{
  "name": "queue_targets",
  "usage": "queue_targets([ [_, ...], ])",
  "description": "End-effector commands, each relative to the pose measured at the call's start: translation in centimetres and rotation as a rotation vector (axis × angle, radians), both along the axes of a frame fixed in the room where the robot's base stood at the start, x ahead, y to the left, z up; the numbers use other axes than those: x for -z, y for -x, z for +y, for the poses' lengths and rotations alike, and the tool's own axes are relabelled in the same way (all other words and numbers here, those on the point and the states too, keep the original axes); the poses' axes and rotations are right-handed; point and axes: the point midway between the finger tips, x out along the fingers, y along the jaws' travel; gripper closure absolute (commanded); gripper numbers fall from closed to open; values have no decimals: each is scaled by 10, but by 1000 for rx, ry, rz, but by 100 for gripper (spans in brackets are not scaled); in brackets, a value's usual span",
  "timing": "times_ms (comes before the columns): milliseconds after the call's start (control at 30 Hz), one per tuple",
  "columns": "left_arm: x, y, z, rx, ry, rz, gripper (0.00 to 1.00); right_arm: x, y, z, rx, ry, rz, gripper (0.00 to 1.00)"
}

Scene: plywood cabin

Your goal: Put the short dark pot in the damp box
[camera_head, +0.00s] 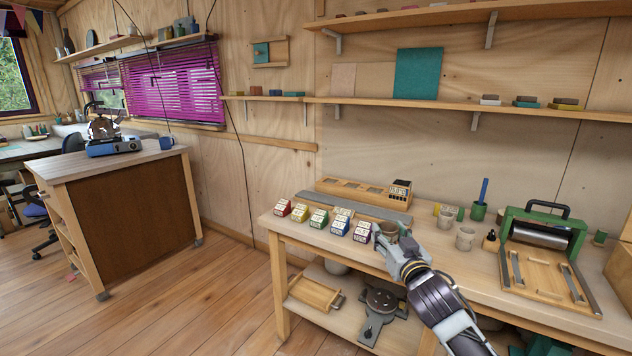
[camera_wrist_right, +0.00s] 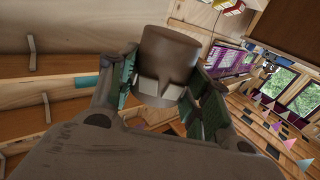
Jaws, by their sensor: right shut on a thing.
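My right gripper (camera_head: 384,238) is above the workbench, near the row of small coloured boxes. It is shut on a short brownish-grey pot (camera_head: 390,231). In the right wrist view this pot (camera_wrist_right: 167,58) sits between the two fingers of the right gripper (camera_wrist_right: 163,95), with pads on both sides of it. I cannot tell from the head view whether the pot touches the bench. Two similar grey pots, one nearer (camera_head: 465,239) and one farther back (camera_head: 446,217), stand to its right. I cannot tell which thing is the damp box. My left gripper is out of view.
The workbench (camera_head: 330,258) carries several small coloured boxes (camera_head: 340,224), a long wooden rack (camera_head: 345,188), a green cup (camera_head: 478,212), a dark bottle (camera_head: 490,241) and a green-framed press (camera_head: 545,238). A wooden box edge (camera_head: 620,265) shows at far right. Shelves hang above.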

Motion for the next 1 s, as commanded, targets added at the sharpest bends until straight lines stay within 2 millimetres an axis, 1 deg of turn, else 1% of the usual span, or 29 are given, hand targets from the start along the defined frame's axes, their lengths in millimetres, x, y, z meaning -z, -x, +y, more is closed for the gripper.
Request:
queue_targets([
  [33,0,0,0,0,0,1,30,8,8,16,-24,-2,2,79],
  [200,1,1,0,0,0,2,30,31,35,59,-92,-4,3,79],
  [300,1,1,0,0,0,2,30,46,48,79,-124,-2,4,79],
  [433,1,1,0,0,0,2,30,64,62,99,-155,-3,3,79],
  [600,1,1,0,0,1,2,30,91,76,114,-177,-3,3,79],
  [700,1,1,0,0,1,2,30,105,83,119,-184,-2,3,79],
  [900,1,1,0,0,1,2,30,125,92,120,-183,-1,2,79],
  [1000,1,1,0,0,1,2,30,131,94,120,-183,0,1,79],
])
